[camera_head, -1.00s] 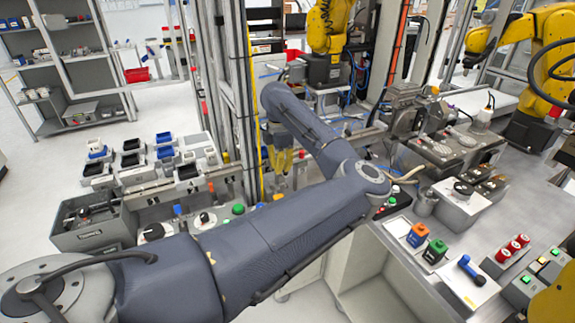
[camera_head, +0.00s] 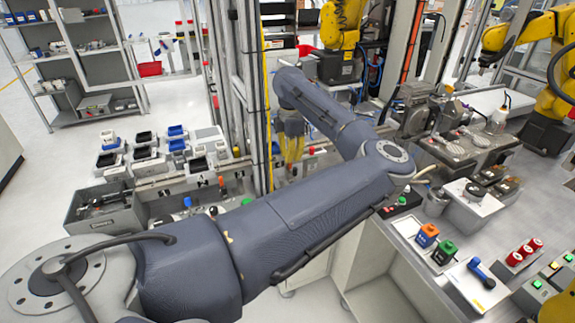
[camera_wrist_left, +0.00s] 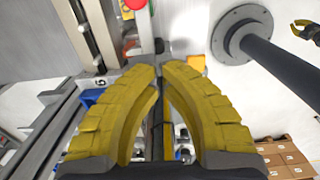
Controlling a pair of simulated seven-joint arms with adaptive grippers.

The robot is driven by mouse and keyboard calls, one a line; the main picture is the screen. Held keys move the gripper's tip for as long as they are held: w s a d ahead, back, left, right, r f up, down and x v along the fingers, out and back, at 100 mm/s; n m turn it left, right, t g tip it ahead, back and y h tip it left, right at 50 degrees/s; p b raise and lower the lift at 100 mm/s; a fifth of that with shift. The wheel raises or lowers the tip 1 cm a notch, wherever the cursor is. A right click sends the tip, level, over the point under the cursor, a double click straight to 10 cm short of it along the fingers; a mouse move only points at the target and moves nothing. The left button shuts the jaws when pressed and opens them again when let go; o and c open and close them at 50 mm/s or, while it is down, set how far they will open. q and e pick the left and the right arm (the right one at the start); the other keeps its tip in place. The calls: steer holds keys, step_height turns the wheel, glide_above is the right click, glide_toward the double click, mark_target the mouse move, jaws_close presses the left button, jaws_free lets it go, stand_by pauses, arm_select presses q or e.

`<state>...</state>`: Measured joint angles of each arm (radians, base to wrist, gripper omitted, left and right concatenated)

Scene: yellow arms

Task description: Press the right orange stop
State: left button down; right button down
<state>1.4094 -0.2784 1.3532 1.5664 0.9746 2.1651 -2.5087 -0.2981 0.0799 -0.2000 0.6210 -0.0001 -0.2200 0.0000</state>
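I cannot tell which thing is the right orange stop. My left gripper (camera_head: 292,148) hangs far left of the orange block, fingers pointing down near a machine frame. In the left wrist view its yellow fingers (camera_wrist_left: 159,70) come together at the tips with nothing seen between them. A small orange patch (camera_wrist_left: 197,63) shows just beyond the tips. A yellow and dark claw at the right edge may be my right gripper (camera_wrist_left: 306,30).
Red knobs (camera_head: 524,252) and a blue-handled item (camera_head: 481,270) stand on the bench. A red button (camera_wrist_left: 135,4) shows at the wrist view's top. A grey bin (camera_head: 104,209) and trays stand left. My left arm hides part of the bench. Floor is open at far left.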

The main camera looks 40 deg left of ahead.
arm_select(q)
step_height(320, 180, up, 10)
steer(key=shift+f, duration=0.25)
stand_by(0.6)
